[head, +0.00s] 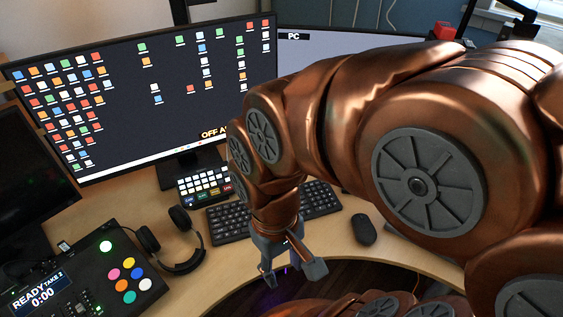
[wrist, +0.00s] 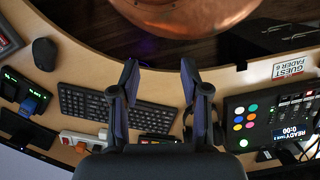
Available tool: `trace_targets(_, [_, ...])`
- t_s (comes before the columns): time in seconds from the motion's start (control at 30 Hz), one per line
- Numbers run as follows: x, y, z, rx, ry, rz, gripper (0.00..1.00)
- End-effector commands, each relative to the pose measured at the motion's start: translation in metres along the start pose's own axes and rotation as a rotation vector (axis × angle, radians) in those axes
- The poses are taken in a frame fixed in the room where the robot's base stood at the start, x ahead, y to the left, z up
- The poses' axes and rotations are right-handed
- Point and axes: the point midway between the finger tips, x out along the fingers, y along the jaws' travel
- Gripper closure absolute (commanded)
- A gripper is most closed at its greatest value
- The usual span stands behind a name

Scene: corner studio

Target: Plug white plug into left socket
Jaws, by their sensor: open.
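My gripper (head: 291,268) is open and empty, hanging over the desk's front edge in the head view. Its two dark fingers stand apart in the wrist view (wrist: 159,82), above the keyboard. A white strip with a red-orange end (wrist: 88,138) lies behind the keyboard in the wrist view, partly hidden by my gripper; it looks like a power strip, but its sockets are too small to tell apart. I cannot make out the white plug in either view.
A keyboard (head: 228,222), mouse (head: 364,229), headphones (head: 183,240) and button console (head: 88,272) stand on the curved desk. A large monitor (head: 130,90) stands behind. A black unit with a blue part (wrist: 28,106) sits beyond the mouse.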

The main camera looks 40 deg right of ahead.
Motion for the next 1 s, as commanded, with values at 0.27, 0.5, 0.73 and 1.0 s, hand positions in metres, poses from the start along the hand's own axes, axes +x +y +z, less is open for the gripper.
trace_targets(0.27, [0.000, 0.000, 0.000, 0.000, 0.000, 0.000, 0.54])
trace_targets(0.5, [-0.002, -0.002, -0.006, 0.008, 0.001, -0.007, 0.54])
trace_targets(0.73, [-0.020, -0.013, -0.057, 0.083, 0.017, -0.066, 0.54])
trace_targets(1.0, [-0.045, -0.018, -0.144, 0.274, 0.033, -0.189, 0.54])
